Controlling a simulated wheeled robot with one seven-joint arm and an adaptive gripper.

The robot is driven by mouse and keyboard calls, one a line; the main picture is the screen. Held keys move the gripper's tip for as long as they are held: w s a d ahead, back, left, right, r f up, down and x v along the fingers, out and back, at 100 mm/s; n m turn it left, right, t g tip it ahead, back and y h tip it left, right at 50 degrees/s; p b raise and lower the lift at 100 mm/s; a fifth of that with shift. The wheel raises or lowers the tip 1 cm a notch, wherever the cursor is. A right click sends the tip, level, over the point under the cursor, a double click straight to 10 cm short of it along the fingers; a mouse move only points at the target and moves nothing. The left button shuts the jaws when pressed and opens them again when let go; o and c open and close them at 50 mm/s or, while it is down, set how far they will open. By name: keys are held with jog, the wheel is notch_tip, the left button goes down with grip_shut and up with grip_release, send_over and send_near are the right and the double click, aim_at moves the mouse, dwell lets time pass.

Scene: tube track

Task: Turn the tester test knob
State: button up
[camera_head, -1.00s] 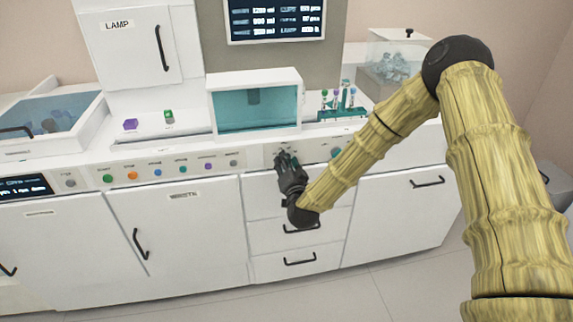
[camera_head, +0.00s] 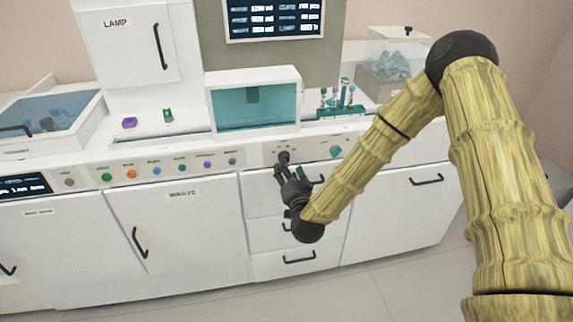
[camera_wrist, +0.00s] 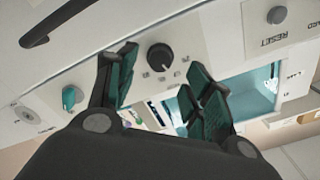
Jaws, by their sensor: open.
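A round black knob (camera_head: 283,157) with small marks around it sits on the white tester panel (camera_head: 310,150) under the teal-windowed box. In the wrist view the black knob (camera_wrist: 160,57) shows between my two open fingers, a little beyond their tips. My gripper (camera_head: 284,172) is open and empty just below and in front of the knob; it also shows in the wrist view (camera_wrist: 160,75). I see no contact with the knob. A teal knob (camera_head: 336,152) sits to the right on the same panel; it shows at the left in the wrist view (camera_wrist: 72,98).
A row of coloured buttons (camera_head: 157,171) runs along the panel to the left. A grey RESET button (camera_wrist: 277,15) shows in the wrist view. Drawers with black handles (camera_head: 299,257) lie below my gripper. A tube rack (camera_head: 341,111) stands on the counter above the teal knob.

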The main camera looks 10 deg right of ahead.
jog(key=s, duration=0.6)
jog(key=shift+s, duration=0.35)
jog(key=s+f+n+g+y+p, duration=0.2)
jog(key=s+f+n+g, duration=0.45)
jog(key=s+f, duration=1.1)
jog(key=s+d+f+g, duration=0.2)
jog(key=s+f+g, duration=0.1)
jog(key=s, duration=0.5)
jog(key=s+d+f+g+h+p, duration=0.1)
jog(key=s+d+f+g, duration=0.1)
jog(key=s, duration=0.6)
jog(key=s+d+f+g+h+p, duration=0.1)
jog(key=s+d+f+g, duration=0.2)
jog(key=s+g, duration=0.3)
jog(key=s+f+n, duration=0.1)
jog(key=s, duration=0.2)
jog(key=shift+w+d+g, duration=0.1)
jog(key=shift+g, duration=0.15)
